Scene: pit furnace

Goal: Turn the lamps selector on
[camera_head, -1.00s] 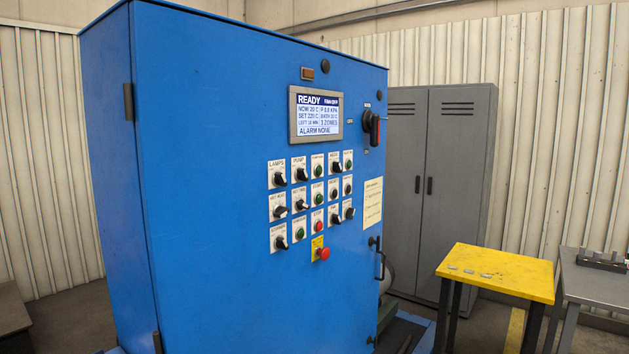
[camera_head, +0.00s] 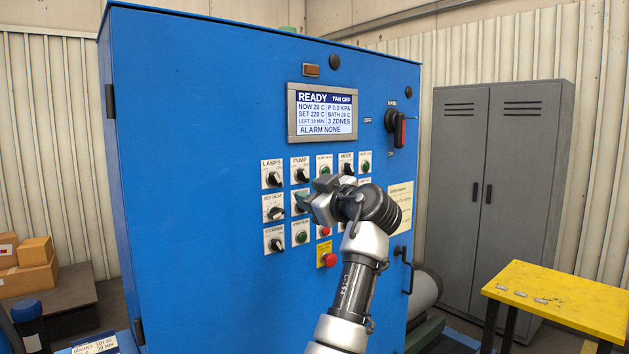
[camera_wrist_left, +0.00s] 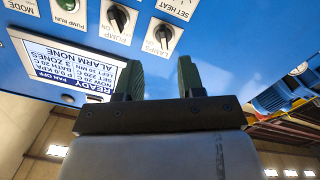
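The lamps selector (camera_head: 273,179) is a small black knob on a white plate at the upper left of the button grid on the blue cabinet. It also shows, upside down, in the wrist view (camera_wrist_left: 163,35), beyond my fingers. I cannot tell its setting surely. My left gripper (camera_head: 307,194) is in front of the grid, right of and a little below the lamps selector in the head view. Its two dark fingers stand apart with nothing between them in the wrist view (camera_wrist_left: 159,72). It covers several controls in the middle of the grid. My right gripper is out of view.
The pump selector (camera_head: 300,175) sits just right of the lamps selector. A display (camera_head: 322,112) reading READY is above. A red emergency button (camera_head: 329,260) and a door handle (camera_head: 405,268) are lower right. A yellow table (camera_head: 560,298) stands at right.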

